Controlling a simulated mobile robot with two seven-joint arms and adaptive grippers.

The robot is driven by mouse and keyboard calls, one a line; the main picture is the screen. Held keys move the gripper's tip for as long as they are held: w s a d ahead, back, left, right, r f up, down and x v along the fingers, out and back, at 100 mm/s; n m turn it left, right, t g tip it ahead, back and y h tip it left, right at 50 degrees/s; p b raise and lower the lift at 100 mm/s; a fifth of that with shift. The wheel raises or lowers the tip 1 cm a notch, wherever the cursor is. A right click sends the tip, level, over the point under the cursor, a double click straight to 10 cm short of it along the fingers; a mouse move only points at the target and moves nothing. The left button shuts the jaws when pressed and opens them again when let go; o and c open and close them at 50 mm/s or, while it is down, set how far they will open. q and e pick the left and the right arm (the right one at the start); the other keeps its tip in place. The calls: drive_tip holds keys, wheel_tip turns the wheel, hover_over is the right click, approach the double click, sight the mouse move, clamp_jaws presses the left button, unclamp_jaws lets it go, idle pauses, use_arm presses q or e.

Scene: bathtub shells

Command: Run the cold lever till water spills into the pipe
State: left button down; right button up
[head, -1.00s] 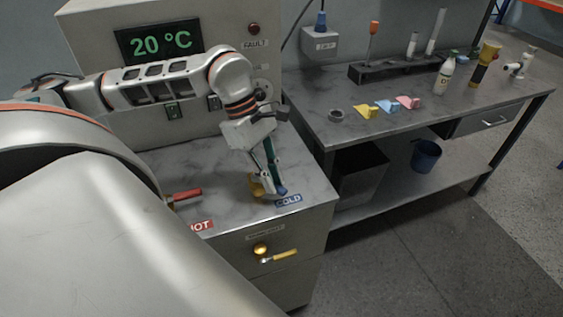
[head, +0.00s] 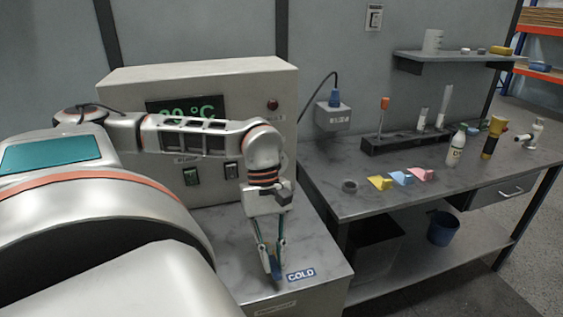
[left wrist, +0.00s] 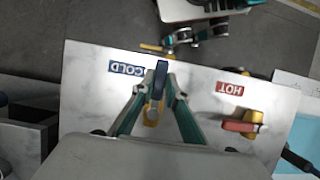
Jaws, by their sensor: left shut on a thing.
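The cold lever has a dark blue handle (left wrist: 161,76) and a yellow base (left wrist: 152,114); in the head view its blue end (head: 276,270) shows beside the COLD label (head: 301,275). My left gripper (head: 273,262) points down at the machine's marbled top and is shut on the cold lever, with its teal-lined fingers (left wrist: 158,94) on either side of the handle. The red-handled hot lever (left wrist: 240,126) stands apart near the HOT label (left wrist: 230,88). What looks like my right gripper (left wrist: 182,40) is at the upper edge of the left wrist view; its opening is unclear. I see no running water.
The machine's panel has a green temperature display (head: 187,110), partly hidden by my left arm. A workbench (head: 330,172) to the right carries a dark rack (head: 405,143), coloured wedges, a bottle (head: 456,150) and a white pipe fitting (head: 530,135). A blue bucket (head: 443,228) stands below.

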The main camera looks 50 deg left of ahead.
idle(0.4)
use_arm(q)
drive_tip(key=c, duration=2)
unclamp_jaws()
drive_tip(key=v, duration=1.2)
